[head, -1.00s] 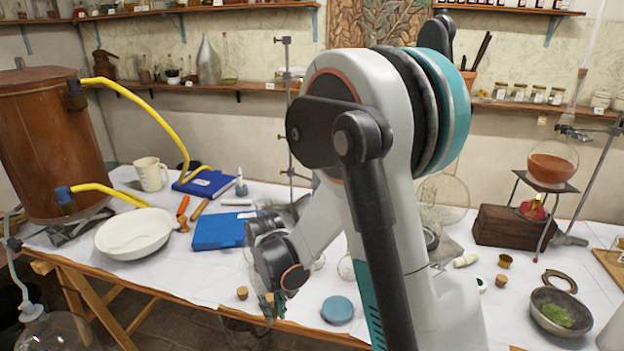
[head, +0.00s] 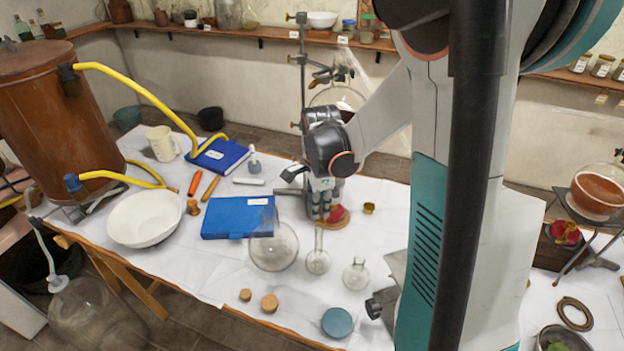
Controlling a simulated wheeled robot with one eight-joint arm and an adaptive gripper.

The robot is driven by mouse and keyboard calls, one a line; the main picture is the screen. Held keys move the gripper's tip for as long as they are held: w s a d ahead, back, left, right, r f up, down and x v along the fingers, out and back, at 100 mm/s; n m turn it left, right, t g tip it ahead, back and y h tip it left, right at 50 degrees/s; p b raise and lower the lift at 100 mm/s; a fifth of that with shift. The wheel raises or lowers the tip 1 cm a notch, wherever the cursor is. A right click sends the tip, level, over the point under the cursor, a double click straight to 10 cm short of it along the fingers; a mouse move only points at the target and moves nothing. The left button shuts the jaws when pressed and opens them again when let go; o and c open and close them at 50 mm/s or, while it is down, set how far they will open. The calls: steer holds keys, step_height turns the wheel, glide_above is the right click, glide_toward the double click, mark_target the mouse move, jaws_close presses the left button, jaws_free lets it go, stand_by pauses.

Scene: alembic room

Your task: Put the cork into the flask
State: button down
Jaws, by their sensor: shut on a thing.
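My gripper (head: 322,214) is shut, its dark and teal fingers pointing down. It holds a small thing between the fingertips, mostly hidden, apparently a cork. The fingertips look close above the neck of a small clear glass flask (head: 318,262); the gap is too small to judge. A larger round clear flask (head: 273,250) stands to its left. A smaller clear flask (head: 356,275) stands to its right, nearer the front edge. Two loose corks, a smaller one (head: 245,295) and a larger one (head: 269,303), stand on the white table near its front edge.
A red thing on a cork ring (head: 337,217) is just behind the fingers. A blue book (head: 238,218) and white bowl (head: 145,219) are left. A blue round lid (head: 337,322) lies at the front. A metal stand (head: 303,85) rises behind my gripper.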

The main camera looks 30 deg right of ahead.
steer(key=shift+w+d+r+m, duration=0.15)
steer(key=shift+d+r+m, duration=0.1)
steer(key=shift+r+m, duration=0.2)
steer(key=shift+f+b, duration=1.55)
steer(key=shift+f, duration=0.85)
steer(key=shift+f+b, duration=1.35)
steer(key=shift+b, duration=0.2)
stand_by(2.3)
steer(key=c, duration=1.1)
jaws_free()
steer(key=shift+o, duration=0.2)
steer(key=shift+r, duration=0.2)
